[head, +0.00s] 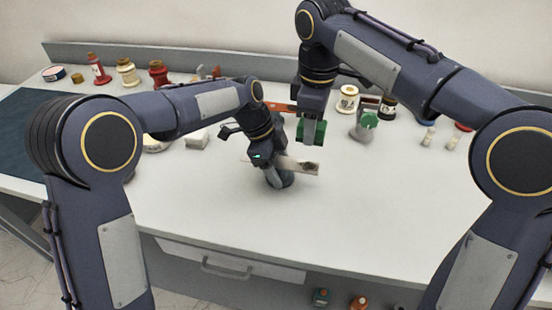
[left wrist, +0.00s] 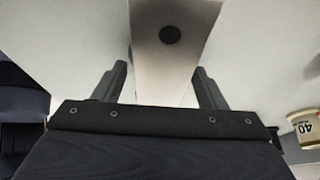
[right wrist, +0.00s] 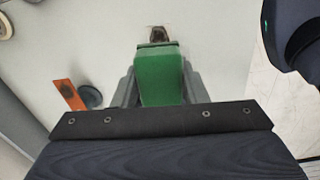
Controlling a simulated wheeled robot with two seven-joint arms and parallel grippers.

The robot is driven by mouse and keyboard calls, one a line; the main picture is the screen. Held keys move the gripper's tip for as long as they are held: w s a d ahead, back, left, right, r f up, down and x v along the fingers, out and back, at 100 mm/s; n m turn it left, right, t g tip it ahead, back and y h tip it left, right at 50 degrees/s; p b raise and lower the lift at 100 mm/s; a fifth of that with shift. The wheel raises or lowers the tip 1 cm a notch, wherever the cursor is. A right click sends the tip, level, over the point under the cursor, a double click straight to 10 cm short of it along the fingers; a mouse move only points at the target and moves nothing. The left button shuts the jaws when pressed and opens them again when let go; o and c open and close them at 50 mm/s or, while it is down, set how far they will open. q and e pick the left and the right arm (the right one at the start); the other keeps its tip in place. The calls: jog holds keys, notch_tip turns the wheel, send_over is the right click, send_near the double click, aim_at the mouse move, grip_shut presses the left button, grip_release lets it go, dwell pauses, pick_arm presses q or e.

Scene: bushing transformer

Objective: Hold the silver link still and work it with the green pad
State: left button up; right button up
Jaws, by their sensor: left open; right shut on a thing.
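The silver link (head: 303,165) is a flat pale bar reaching right from my left gripper (head: 276,172) above the bench. In the left wrist view the link (left wrist: 175,65), with a dark round spot, lies between the fingers of that gripper (left wrist: 163,75). Those fingers are open, with gaps on both sides. My right gripper (head: 312,118) is shut on the green pad (head: 311,132), just above the link in the head view. The right wrist view shows the pad (right wrist: 160,75) between the fingers, with the link's end (right wrist: 157,34) beyond it. Whether they touch is unclear.
An orange bar (head: 279,107) lies behind my grippers. Jars and spools, such as a red one (head: 158,74) and a white one (head: 347,98), line the back. A white block (head: 197,138) is at left. The front right bench (head: 400,200) is clear.

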pick_arm(q)
jog(key=c, duration=1.4)
